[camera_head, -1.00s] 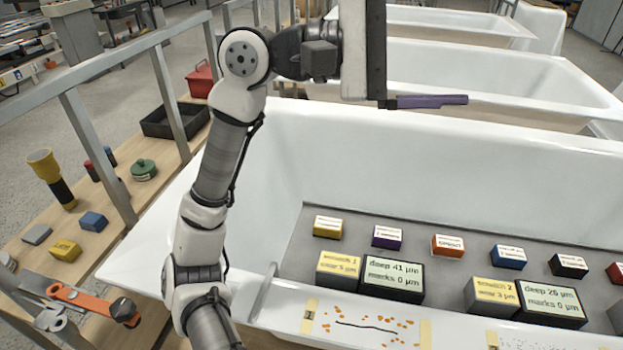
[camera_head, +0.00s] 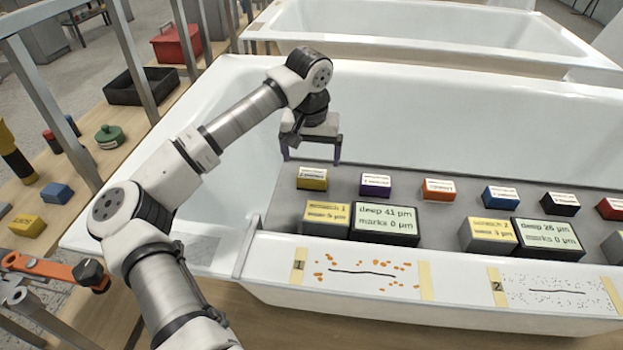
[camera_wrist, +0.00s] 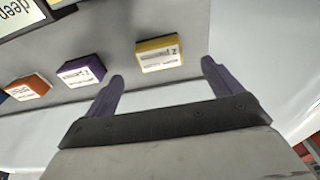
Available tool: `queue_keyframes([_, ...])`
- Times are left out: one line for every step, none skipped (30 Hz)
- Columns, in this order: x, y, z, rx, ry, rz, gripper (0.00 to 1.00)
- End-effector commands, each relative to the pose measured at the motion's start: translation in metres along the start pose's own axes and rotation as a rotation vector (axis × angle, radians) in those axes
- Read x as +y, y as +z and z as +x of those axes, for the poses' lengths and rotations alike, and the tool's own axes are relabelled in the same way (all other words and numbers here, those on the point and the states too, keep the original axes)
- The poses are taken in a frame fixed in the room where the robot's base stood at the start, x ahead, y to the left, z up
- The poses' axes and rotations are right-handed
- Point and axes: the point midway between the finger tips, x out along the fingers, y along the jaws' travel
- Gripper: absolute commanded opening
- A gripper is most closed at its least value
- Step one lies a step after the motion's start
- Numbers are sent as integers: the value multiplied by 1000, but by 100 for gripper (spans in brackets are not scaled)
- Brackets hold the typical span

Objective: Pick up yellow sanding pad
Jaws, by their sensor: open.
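A yellow sanding pad (camera_head: 312,183) with a white label on top lies on the grey shelf in the near bathtub, at the left end of a row of coloured pads. In the wrist view the yellow pad (camera_wrist: 158,57) lies flat just beyond the fingertips, roughly between their lines. My gripper (camera_head: 311,158) points down with its two purple fingers apart, above and a little behind the pad. The gripper (camera_wrist: 161,74) is empty in the wrist view, and nothing touches its fingers.
A purple pad (camera_head: 376,186) is the nearest neighbour on the right, with orange (camera_head: 438,191) and blue (camera_head: 501,198) pads further along. Display boxes (camera_head: 385,225) stand in front of the row. Another yellow block (camera_head: 27,226) sits on the left bench. The tub's back wall rises behind.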

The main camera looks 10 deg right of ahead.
Motion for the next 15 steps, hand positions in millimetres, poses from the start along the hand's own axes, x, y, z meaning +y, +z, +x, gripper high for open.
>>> queue_keyframes([0, 0, 8, -2, 3, -1, 91])
queue_keyframes([0, 0, 12, -1, 3, 0, 91])
queue_keyframes([0, 0, 15, 0, 2, -1, 91])
queue_keyframes([0, 0, 18, 0, 2, -1, 91])
queue_keyframes([0, 0, 19, 0, 2, -1, 91])
queue_keyframes([1, 0, 21, 0, 2, 0, 91])
queue_keyframes([1, 0, 22, 0, 3, 0, 91])
queue_keyframes([1, 0, 24, 0, 3, -1, 91])
queue_keyframes([1, 0, 27, 0, 3, -1, 91])
queue_keyframes([1, -1, 30, -1, 3, -1, 91])
queue_keyframes([2, -1, 34, -2, 5, -1, 91])
queue_keyframes([2, -2, 40, -2, 5, -1, 91])
queue_keyframes([2, -2, 44, -2, 6, -1, 91])
queue_keyframes([2, -2, 48, -3, 6, -1, 91])
queue_keyframes([2, -3, 53, -2, 5, -1, 91])
